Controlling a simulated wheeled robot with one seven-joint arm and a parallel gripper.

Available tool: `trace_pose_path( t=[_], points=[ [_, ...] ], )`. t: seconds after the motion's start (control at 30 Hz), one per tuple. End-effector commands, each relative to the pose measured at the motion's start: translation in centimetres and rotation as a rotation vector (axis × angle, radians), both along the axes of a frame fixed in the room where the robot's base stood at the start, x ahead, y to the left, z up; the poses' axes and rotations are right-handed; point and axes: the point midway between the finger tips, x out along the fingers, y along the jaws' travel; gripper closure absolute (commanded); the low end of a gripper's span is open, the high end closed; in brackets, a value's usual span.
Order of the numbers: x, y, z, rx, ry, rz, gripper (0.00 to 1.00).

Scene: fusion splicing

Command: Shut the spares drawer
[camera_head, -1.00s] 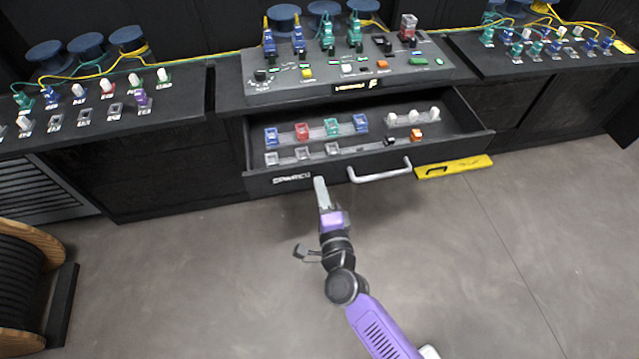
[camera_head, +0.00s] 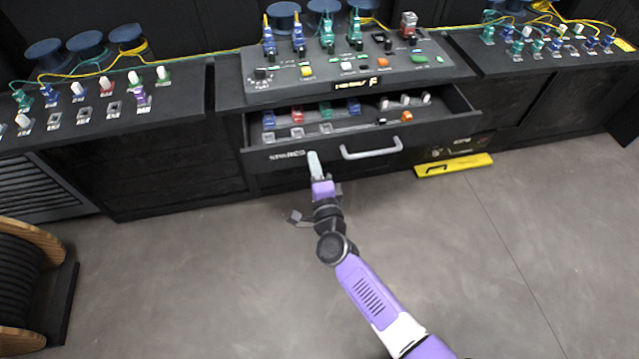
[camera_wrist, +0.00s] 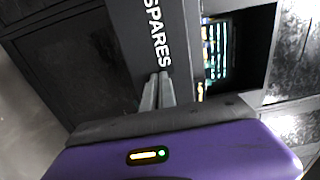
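The spares drawer (camera_head: 268,159) is partly open beneath the middle bench. Its black front carries the word SPARES at the left and a light bar handle (camera_head: 371,149). My gripper (camera_head: 314,158) is at the drawer front, between the lettering and the handle, with its fingers close together. In the wrist view the fingers (camera_wrist: 157,90) point at the drawer front (camera_wrist: 140,35) just beside the lettering, side by side with nothing visible between them. The fingertips appear to meet the front face; exact contact is hard to tell.
Inside the drawer lie several coloured connectors (camera_head: 325,109) and white pieces. A splicing console (camera_head: 350,72) stands on the bench above. A cable reel (camera_head: 28,285) stands at the left. The floor in front is clear.

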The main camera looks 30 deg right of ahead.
Motion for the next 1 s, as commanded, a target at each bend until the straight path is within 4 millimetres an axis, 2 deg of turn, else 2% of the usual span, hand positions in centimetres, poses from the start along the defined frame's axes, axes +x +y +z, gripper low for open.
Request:
trace_pose_path(
  t=[0.03,0.2,0.5,0.7,1.0],
  points=[
    [1.5,-0.3,0.0,-0.002,-0.004,0.002,1.0],
    [5.5,-1.4,-0.1,-0.001,-0.004,0.002,1.0],
    [11.0,-3.0,-0.2,0.0,-0.002,0.001,1.0],
    [12.7,-3.7,-0.1,0.0,-0.001,0.0,1.0],
    [13.5,-3.8,0.2,0.0,-0.001,0.002,1.0]
  ],
)
